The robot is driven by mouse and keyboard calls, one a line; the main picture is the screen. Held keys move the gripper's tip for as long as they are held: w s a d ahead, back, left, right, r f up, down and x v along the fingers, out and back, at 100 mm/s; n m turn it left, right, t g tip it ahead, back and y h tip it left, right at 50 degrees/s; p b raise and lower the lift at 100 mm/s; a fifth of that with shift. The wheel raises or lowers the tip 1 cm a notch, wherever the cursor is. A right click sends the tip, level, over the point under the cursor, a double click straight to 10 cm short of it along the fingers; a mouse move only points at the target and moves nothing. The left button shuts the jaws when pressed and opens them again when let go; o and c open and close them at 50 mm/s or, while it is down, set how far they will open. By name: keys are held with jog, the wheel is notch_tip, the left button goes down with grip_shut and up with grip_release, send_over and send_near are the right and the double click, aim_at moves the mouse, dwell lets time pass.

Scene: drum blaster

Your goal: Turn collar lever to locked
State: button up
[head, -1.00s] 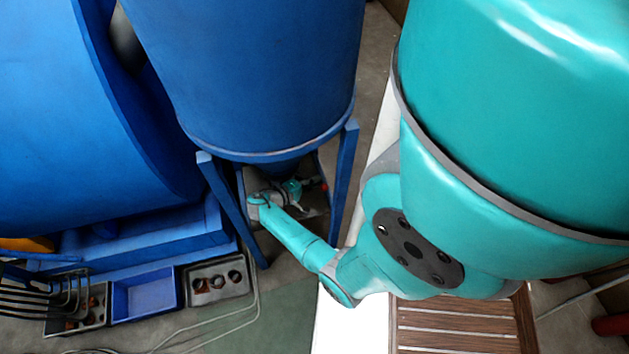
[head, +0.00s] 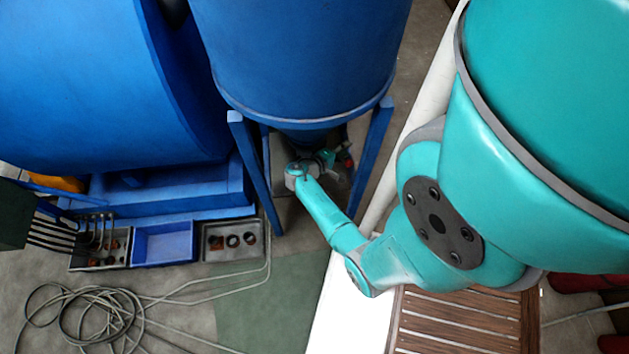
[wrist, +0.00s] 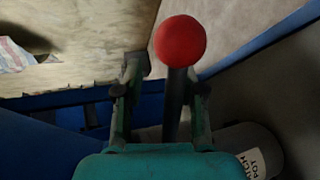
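The collar lever has a red ball knob (wrist: 180,41) on a dark shaft (wrist: 177,105). In the wrist view the shaft stands between the two fingers of my gripper (wrist: 164,80), closer to the right finger. The fingers are apart, with a clear gap on the left of the shaft; whether the right finger touches it I cannot tell. The knob sticks out beyond the fingertips. In the head view the red knob (head: 348,163) shows small beside my gripper (head: 328,157), under the blue hopper (head: 305,60). The collar itself is mostly hidden.
Blue stand legs (head: 377,155) flank the space under the hopper. A large blue drum (head: 100,80) stands at the left. Parts bins (head: 165,243) and a coiled hose (head: 85,315) lie on the floor. A grey cylinder with a label (wrist: 250,150) lies close to the right finger.

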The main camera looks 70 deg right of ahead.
jog(key=v, duration=1)
jog(key=s+a+f+n+t+y, duration=0.1)
jog(key=a+f+n+t+y, duration=0.15)
jog(key=a+t, duration=0.35)
jog(key=s+a+f+n+t+y, duration=0.1)
jog(key=a+f+n+t, duration=0.2)
jog(key=a, duration=0.5)
jog(key=s+a+r+t+y, duration=0.2)
jog(key=a+r+t+y, duration=0.2)
jog(key=a, duration=0.8)
jog(key=shift+a+r+n+t, duration=0.2)
jog(key=shift+r+n+t, duration=0.25)
jog(key=shift+r+t, duration=0.65)
jog(key=shift+w+f, duration=0.1)
jog(key=shift+f, duration=0.1)
